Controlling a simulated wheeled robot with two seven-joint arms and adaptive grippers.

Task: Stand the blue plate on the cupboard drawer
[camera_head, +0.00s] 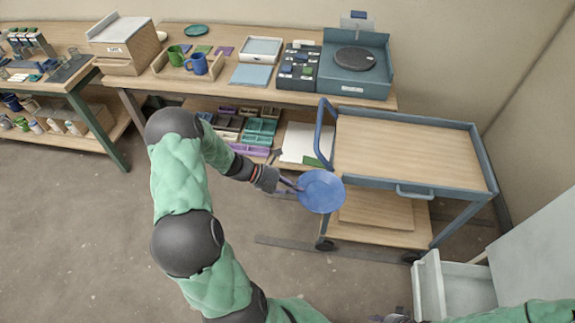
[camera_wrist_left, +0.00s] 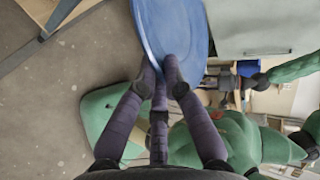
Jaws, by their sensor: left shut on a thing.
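The blue plate (camera_head: 321,191) is held up in the air in front of the trolley, its face towards the head camera. My left gripper (camera_head: 297,187) is shut on the plate's left edge. The left wrist view shows the fingers (camera_wrist_left: 165,75) pinching the rim of the plate (camera_wrist_left: 172,25). The cupboard (camera_head: 540,255) is pale grey, at the lower right. Its drawer (camera_head: 455,288) is pulled open and looks empty where I see inside. The plate is apart from it, up and to the left. My right gripper (camera_head: 396,318) shows only partly at the bottom edge, left of the drawer.
A blue-framed trolley (camera_head: 410,155) with a bare wooden top stands behind the plate. A workbench (camera_head: 215,90) along the wall holds mugs, trays and a scale (camera_head: 355,65). Another bench (camera_head: 65,90) is at the left. Bare floor (camera_head: 90,230) lies at the left.

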